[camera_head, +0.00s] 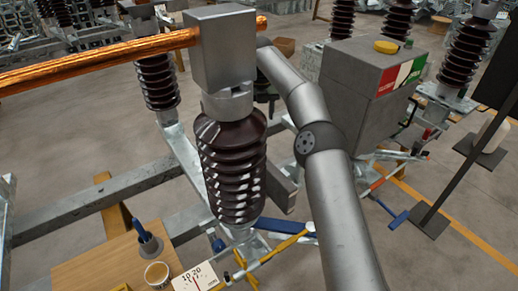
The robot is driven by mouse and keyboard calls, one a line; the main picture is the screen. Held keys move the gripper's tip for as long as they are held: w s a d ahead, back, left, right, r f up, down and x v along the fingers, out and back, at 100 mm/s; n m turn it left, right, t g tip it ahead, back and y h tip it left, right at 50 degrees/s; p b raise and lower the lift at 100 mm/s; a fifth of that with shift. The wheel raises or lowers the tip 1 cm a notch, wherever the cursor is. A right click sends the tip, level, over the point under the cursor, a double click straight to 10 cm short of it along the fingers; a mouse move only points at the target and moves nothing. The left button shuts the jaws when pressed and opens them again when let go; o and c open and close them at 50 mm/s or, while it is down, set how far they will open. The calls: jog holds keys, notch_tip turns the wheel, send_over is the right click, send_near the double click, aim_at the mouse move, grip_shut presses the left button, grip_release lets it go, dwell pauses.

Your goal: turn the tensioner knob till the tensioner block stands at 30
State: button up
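My arm (338,200) rises from the bottom edge, bends at a dark joint and runs up behind the grey metal block on top of the brown ribbed insulator (232,165). Its end is hidden there, so I cannot see the gripper fingers or what they touch. I cannot make out the tensioner knob or the tensioner block for certain.
An orange-copper bar (95,62) runs left from the grey block (222,48). A wooden board (100,268) holds a cup (157,274) and a blue-handled tool (143,232). A grey cabinet (365,95) stands right of my arm. A dark post stands at far right.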

notch_tip(320, 180, down, 16)
jog(key=shift+r+p, duration=0.2)
jog(key=shift+p, duration=0.7)
jog(key=c, duration=1)
